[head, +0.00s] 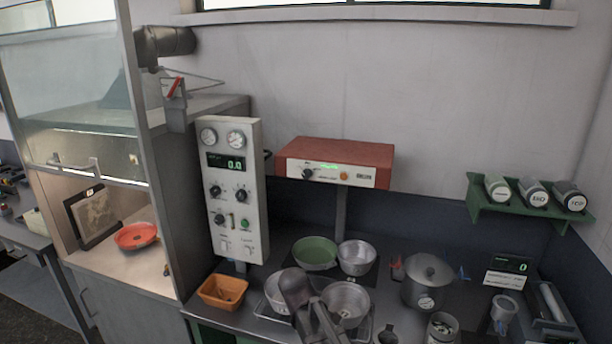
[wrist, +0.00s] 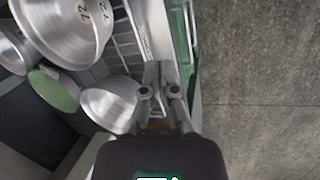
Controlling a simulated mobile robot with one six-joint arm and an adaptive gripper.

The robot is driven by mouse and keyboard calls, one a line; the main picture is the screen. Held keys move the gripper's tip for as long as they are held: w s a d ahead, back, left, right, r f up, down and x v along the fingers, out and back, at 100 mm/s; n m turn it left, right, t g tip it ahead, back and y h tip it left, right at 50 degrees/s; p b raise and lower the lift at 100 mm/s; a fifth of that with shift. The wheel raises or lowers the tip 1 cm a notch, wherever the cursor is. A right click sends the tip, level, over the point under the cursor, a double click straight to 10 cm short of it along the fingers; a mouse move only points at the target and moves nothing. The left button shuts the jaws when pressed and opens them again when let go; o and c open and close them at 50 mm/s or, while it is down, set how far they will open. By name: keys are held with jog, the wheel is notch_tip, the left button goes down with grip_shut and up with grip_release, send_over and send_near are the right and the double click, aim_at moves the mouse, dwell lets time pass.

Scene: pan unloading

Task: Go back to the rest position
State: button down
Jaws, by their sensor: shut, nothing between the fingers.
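My gripper (wrist: 160,78) is shut and empty. In the wrist view it points past the edge of the worktop, with pans to its left and bare floor to its right. In the head view my gripper (head: 325,325) is low in the middle, in front of the metal pans, and partly hides them. One metal pan (head: 352,292) and another (head: 272,296) sit at the wire rack. A green pan (head: 315,252) and a metal pan (head: 356,258) stand behind them. The green pan also shows in the wrist view (wrist: 55,90).
An orange basket (head: 222,291) is left of the pans. A lidded pot (head: 429,281) stands to the right. The control panel (head: 236,190) and red-topped unit (head: 335,160) rise behind. A red pan (head: 137,235) is in the fume hood at left.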

jog(key=s+d+f+m+g+y+b, duration=0.1)
jog(key=s+d+f+m, duration=0.1)
jog(key=s+d+m, duration=0.2)
jog(key=s+d+f+m+g+y+b, duration=0.1)
jog(key=s+d+m, duration=0.3)
jog(key=d+m, duration=0.4)
jog(key=d+f+b, duration=0.1)
jog(key=d, duration=0.2)
jog(key=shift+d+y, duration=0.3)
jog(key=shift+y, duration=0.1)
dwell(0.3)
